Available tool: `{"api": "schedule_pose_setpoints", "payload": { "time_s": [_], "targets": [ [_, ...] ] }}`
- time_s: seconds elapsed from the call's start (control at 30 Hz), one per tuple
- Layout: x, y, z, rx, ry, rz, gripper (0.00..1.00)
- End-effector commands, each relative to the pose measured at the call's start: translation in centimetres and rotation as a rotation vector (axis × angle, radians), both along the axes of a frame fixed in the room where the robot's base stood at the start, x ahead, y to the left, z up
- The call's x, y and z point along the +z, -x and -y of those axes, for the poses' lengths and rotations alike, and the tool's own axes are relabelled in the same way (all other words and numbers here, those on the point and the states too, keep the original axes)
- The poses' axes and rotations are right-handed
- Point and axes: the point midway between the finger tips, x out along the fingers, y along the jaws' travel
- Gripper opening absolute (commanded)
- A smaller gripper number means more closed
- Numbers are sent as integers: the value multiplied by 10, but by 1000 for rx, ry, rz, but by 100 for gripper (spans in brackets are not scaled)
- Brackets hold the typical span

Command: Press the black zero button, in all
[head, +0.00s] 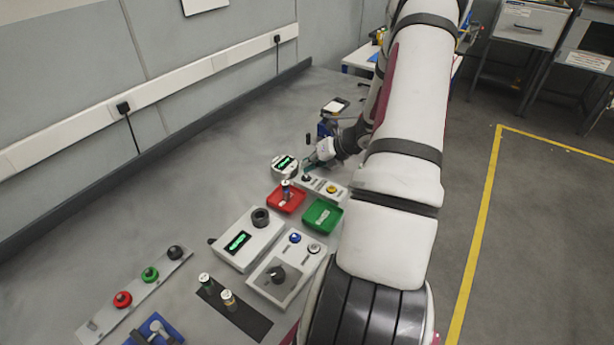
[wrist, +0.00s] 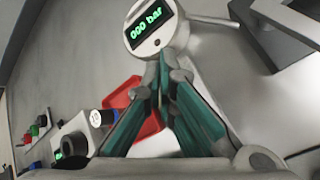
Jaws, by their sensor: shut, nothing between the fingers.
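A round white gauge (head: 285,166) stands on the bench left of my gripper. Its lit display reads "000 bar" in the wrist view (wrist: 147,24), with a small dark button (wrist: 157,42) below the display. My gripper (wrist: 164,58) is shut and empty, its teal fingertips together just below that dark button; I cannot tell if they touch the gauge. In the head view my gripper (head: 308,165) is beside the gauge and over a pale box with a black button (head: 306,178) and a yellow button (head: 331,189). No label shows which button is zero.
A red tray (head: 274,203) with a small cylinder and a green tray (head: 335,226) lie nearer. Two boxes with a display, knobs and buttons follow, then a strip with red, green and black buttons (head: 176,252). Bare bench lies along the left wall.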

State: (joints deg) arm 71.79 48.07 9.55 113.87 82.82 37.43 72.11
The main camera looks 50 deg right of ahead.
Motion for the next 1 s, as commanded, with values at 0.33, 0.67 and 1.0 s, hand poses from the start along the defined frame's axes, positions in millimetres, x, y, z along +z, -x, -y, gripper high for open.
{"api": "schedule_pose_setpoints", "payload": {
  "time_s": [0.33, 0.67, 1.0],
  "targets": [
    [9, 0, 0, 2, 1, 1, 0],
    [39, 1, -1, 2, 1, 1, 0],
    [50, 0, 0, 1, -1, 1, 0]
  ]
}}
